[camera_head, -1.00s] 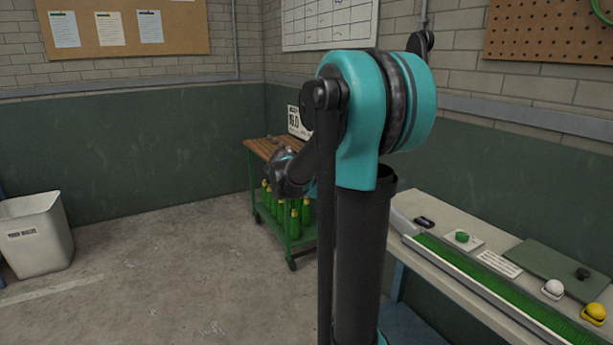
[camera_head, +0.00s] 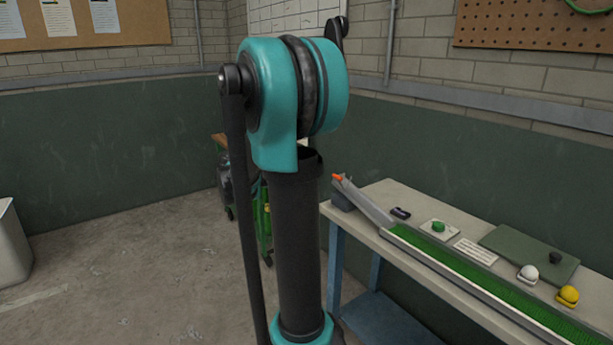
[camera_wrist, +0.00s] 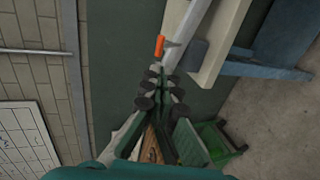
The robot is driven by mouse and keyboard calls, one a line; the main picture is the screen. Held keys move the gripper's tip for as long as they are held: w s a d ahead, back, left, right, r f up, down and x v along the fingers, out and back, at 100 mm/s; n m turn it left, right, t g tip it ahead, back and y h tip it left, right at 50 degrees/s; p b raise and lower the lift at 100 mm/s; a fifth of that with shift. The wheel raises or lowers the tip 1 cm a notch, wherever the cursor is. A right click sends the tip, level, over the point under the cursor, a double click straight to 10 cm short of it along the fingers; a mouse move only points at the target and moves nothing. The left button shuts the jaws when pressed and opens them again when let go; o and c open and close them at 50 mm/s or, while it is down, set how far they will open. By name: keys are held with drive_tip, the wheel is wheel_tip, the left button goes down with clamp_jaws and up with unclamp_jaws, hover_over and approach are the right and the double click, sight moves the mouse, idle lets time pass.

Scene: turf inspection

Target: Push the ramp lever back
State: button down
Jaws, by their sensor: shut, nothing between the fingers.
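The ramp lever has an orange tip (camera_head: 337,177) at the upper end of the grey ramp (camera_head: 364,203), at the far left end of the bench in the head view. In the wrist view the orange lever tip (camera_wrist: 159,46) stands just beyond my fingertips, beside the pale ramp (camera_wrist: 187,32). My gripper (camera_wrist: 162,82) is shut and empty, pointing toward the lever. A gap shows between them in the picture; the exact distance I cannot tell. In the head view my arm hides the gripper.
The bench (camera_head: 405,190) holds the green turf strip (camera_head: 470,285), a green button (camera_head: 438,226), a white ball (camera_head: 529,273) and a yellow ball (camera_head: 568,295). A green cart (camera_wrist: 205,143) stands close to my gripper in the wrist view. Open floor (camera_head: 130,270) lies at the left.

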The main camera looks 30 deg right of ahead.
sight(337, 176)
drive_tip(key=x, duration=1.1)
drive_tip(key=shift+d, duration=0.35)
drive_tip(key=shift+f, duration=0.1)
drive_tip(key=shift+d+r+y, duration=0.25)
drive_tip(key=shift+d+y, duration=0.05)
drive_tip(key=shift+y, duration=0.1)
drive_tip(key=shift+w+d+r+y, duration=0.1)
drive_tip(key=shift+d+r+y, duration=0.1)
drive_tip(key=shift+d+y, duration=0.1)
drive_tip(key=d+y, duration=0.2)
drive_tip(key=y, duration=0.1)
drive_tip(key=d+r+y, duration=0.1)
drive_tip(key=d+y, duration=0.2)
drive_tip(key=d+r+y, duration=0.1)
drive_tip(key=d+y, duration=0.2)
drive_tip(key=shift+w+d+g, duration=0.25)
drive_tip(key=shift+w+g, duration=0.05)
drive_tip(key=shift+w, duration=0.05)
drive_tip(key=shift+a, duration=0.15)
drive_tip(key=shift+r, duration=0.25)
